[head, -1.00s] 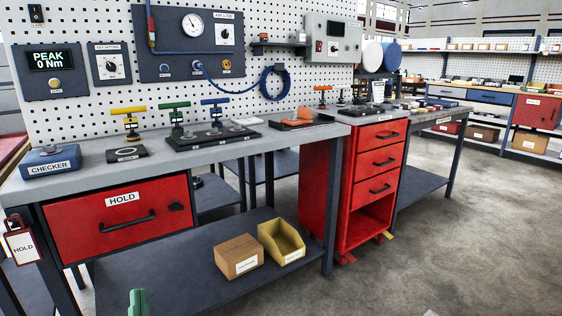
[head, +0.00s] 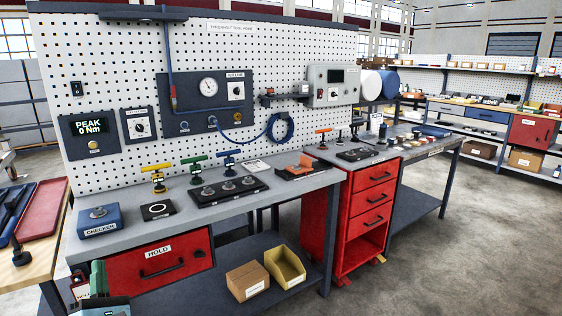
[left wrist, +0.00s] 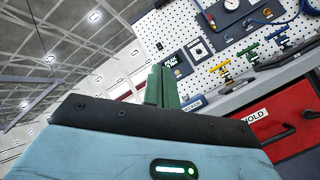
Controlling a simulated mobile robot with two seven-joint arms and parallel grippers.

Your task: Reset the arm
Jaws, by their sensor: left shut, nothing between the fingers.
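My left gripper (head: 98,268) shows at the bottom left of the head view, its green fingers pointing up and closed together with nothing between them. It is in front of the bench, near the red HOLD drawer (head: 180,262), and overlaps the red HOLD tag (head: 80,284) in the picture. In the left wrist view the green fingers (left wrist: 163,75) stand together beyond the blue and black gripper body, with the HOLD drawer (left wrist: 270,130) to the right. I cannot tell whether the gripper touches anything. My right gripper is in neither view.
The grey bench (head: 225,210) holds a blue checker (head: 99,220), yellow, green and blue T-handles, and a black tray (head: 215,193). A box (head: 247,281) and a yellow bin (head: 285,266) sit on the lower shelf.

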